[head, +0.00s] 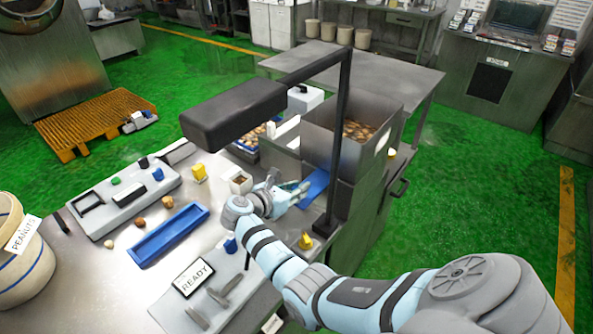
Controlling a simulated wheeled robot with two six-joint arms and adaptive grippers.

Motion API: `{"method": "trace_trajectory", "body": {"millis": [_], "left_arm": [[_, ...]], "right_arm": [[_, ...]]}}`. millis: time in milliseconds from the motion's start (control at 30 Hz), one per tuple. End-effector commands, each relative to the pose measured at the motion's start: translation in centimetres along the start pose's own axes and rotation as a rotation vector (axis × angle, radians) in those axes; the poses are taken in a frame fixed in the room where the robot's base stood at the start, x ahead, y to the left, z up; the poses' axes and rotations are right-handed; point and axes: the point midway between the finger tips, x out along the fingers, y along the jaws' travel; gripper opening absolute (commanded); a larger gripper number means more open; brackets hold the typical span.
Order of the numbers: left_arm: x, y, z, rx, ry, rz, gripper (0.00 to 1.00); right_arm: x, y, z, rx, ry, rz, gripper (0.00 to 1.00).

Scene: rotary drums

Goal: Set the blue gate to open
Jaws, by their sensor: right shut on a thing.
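The blue gate (315,187) is a flat blue plate at the lower front of the square metal hopper (345,112), which holds brown nuts or similar pieces. My right arm comes in from the lower right. My right gripper (303,190) is at the left edge of the blue gate and shut on it; the fingertips partly hide the contact. How far the gate is slid out is hard to tell. My left gripper is not in view.
A black lamp arm (345,130) rises close beside my gripper. On the metal table are a blue tray (168,235), a READY sign (194,277), a grey control panel (125,198) and small yellow pieces (306,241). A PEANUTS barrel (20,262) stands at left.

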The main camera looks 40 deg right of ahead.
Motion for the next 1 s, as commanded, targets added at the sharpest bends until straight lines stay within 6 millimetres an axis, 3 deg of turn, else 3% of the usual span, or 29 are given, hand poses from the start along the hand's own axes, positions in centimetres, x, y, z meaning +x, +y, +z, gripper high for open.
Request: {"method": "trace_trajectory", "body": {"millis": [267,300,400,733,1000], "left_arm": [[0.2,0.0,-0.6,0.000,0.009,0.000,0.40],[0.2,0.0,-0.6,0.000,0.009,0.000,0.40],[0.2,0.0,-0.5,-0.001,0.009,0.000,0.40],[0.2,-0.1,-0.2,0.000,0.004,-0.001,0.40],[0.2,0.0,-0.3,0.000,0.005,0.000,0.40]], "right_arm": [[-0.2,0.3,-0.4,-0.001,0.001,0.006,0.00],[-0.2,0.3,-0.4,-0.001,0.001,0.006,0.27],[-0.2,0.3,-0.4,-0.001,0.000,0.006,0.42],[-0.5,0.2,-0.3,0.000,-0.001,0.005,0.42],[-5.9,0.3,-0.4,0.001,0.001,0.007,0.42]]}}
